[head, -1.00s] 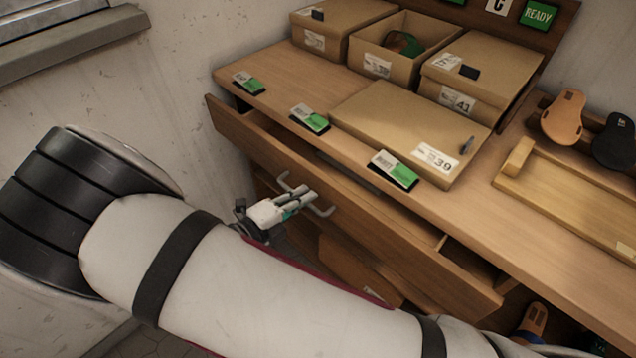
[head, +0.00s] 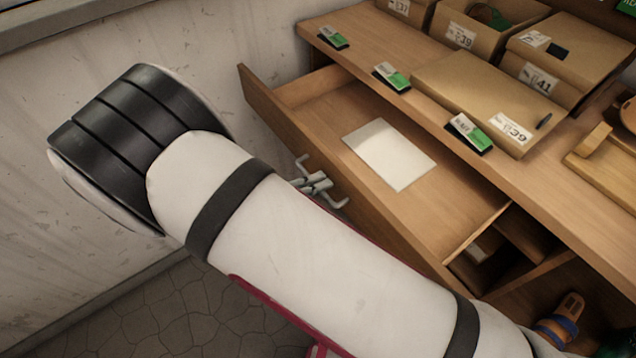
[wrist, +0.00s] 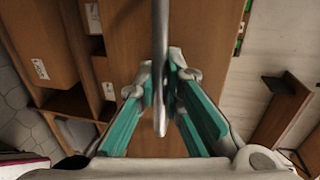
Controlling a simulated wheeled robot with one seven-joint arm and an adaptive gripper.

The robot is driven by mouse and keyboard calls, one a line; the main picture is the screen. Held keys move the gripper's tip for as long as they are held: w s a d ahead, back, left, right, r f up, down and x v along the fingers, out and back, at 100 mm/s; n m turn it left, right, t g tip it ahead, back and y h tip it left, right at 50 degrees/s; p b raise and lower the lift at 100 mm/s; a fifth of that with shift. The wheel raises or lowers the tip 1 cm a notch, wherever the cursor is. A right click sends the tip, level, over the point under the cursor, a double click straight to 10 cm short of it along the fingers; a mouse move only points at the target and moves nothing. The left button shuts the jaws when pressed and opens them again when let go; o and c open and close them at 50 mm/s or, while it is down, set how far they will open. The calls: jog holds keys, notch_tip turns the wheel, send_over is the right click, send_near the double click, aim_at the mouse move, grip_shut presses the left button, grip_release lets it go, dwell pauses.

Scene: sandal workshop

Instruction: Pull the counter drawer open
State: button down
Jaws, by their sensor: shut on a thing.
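The counter drawer (head: 411,227) stands well out from under the counter top in the head view. Its pale metal handle (head: 336,203) is on the front panel. My gripper (head: 314,182) is at the middle of this handle, partly hidden behind my arm. In the wrist view the handle bar (wrist: 160,60) runs between the teal-padded fingers of my gripper (wrist: 160,95), which are shut on it. The drawer front (wrist: 190,35) fills the middle of the wrist view. A white sheet (head: 389,154) lies flat inside the drawer.
On the counter (head: 345,58) lie several green-and-white tags and a closed box marked 39 (head: 480,95). More boxes stand behind it. A sandal (head: 562,318) shows lower right below the counter. Tiled floor (head: 190,310) is free at lower left.

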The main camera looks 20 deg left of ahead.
jog(key=c, duration=2)
grip_release()
jog(key=shift+o, duration=0.2)
jog(key=v, duration=1.2)
jog(key=shift+s+f, duration=0.1)
jog(key=shift+f, duration=0.05)
